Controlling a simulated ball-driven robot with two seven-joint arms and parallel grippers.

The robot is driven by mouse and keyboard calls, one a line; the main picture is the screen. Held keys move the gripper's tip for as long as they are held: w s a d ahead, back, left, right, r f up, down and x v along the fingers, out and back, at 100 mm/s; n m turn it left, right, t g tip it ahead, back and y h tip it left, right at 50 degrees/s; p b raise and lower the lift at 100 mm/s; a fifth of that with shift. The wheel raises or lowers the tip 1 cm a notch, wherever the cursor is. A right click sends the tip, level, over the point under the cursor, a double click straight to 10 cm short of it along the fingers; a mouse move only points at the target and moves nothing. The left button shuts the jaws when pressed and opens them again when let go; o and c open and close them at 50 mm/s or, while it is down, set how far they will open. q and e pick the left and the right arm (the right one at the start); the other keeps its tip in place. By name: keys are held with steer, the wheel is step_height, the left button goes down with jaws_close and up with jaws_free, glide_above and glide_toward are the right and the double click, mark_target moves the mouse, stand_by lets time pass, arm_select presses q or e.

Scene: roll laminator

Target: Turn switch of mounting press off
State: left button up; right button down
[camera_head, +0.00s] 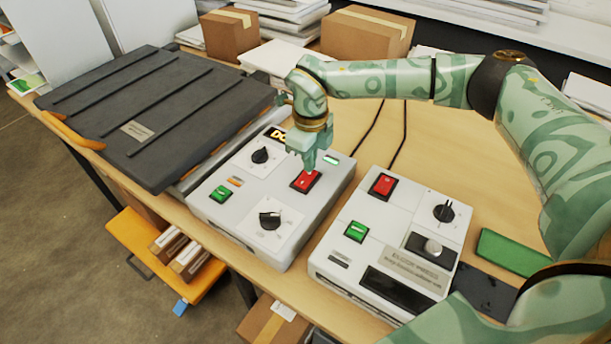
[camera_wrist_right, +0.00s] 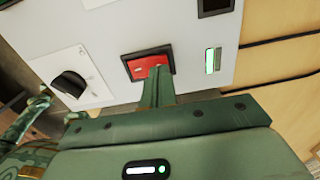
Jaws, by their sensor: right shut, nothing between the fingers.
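My right gripper (camera_head: 308,163) is shut and empty, pointing down at the red rocker switch (camera_head: 304,183) of the left grey control box (camera_head: 318,212). In the right wrist view the shut fingertips (camera_wrist_right: 158,72) overlap the right part of that red switch (camera_wrist_right: 138,66); I cannot tell for sure whether they touch it. A small green display (camera_wrist_right: 212,60) beside the switch is lit. The right grey box (camera_head: 345,222) has its own red switch (camera_head: 382,186) and a label plate (camera_head: 416,272) that seems to include the word "PRESS". My left gripper is not in view.
A large dark ribbed panel (camera_head: 165,110) lies left of the boxes. The left box has black knobs (camera_head: 270,220) and a green button (camera_head: 220,193). Cardboard boxes (camera_head: 368,32) and paper stacks stand at the back. A green block (camera_head: 512,252) lies at the right.

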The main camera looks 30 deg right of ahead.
steer(key=shift+f, duration=0.65)
steer(key=shift+r, duration=0.1)
step_height(320, 180, up, 7)
steer(key=p, duration=0.5)
steer(key=shift+p, duration=0.4)
